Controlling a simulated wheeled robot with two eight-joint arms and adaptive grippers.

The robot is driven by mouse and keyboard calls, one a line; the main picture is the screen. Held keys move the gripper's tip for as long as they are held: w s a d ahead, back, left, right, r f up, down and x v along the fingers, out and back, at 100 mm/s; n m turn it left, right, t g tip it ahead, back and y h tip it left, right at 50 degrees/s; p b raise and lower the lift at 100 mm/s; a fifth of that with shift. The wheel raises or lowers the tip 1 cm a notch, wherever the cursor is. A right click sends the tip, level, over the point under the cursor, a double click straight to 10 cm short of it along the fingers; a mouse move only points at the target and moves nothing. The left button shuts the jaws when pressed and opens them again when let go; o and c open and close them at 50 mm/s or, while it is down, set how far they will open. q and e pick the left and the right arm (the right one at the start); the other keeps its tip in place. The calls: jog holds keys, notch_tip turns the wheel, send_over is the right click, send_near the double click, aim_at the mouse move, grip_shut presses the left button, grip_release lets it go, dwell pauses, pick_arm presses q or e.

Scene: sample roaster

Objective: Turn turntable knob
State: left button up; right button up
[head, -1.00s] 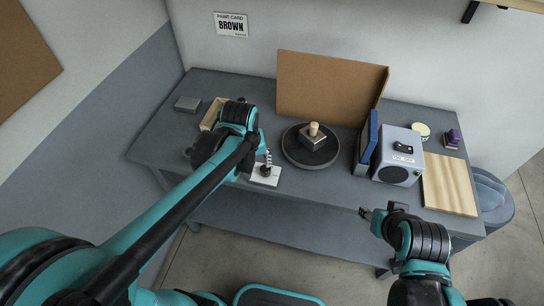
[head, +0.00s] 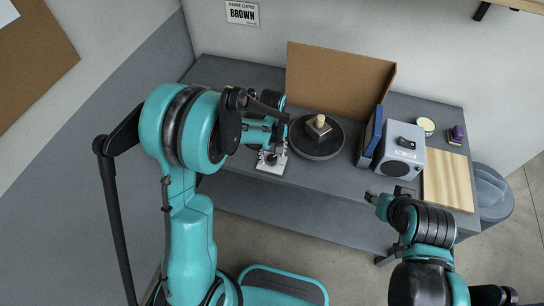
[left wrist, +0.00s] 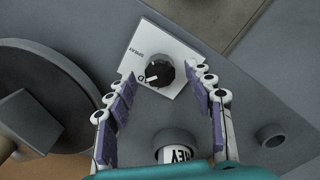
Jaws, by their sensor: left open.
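A black knob (left wrist: 161,73) with a white pointer mark sits on a white plate (left wrist: 183,86) with printed lettering, one word reading SPRAY. The white plate also shows in the head view (head: 269,167) at the front of the table, left of the round dark turntable (head: 333,148). A block with a rounded wooden top (head: 319,127) stands on the turntable. My left gripper (left wrist: 164,76) is open over the plate, its fingers on either side of the knob; I cannot tell whether they touch it. My right gripper (head: 374,198) is off the table's front edge, its jaws too small to read.
A brown board (head: 335,80) stands behind the turntable. A blue panel (head: 371,137) and a grey box with a switch (head: 399,150) stand to its right. A wooden board (head: 448,181) lies farther right. A round piece labelled REY (left wrist: 176,150) is near my left fingers.

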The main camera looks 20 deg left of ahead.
pick_arm(q)
jog(key=shift+f, duration=0.4)
jog(key=c, duration=1.2)
jog(key=shift+o, duration=0.2)
jog(key=shift+m, duration=0.3)
jog(key=m+b, duration=0.1)
jog(key=m, duration=0.3)
jog(key=shift+m, duration=0.4)
jog(key=m+b, duration=0.1)
jog(key=m, duration=0.3)
jog(key=shift+m, duration=0.4)
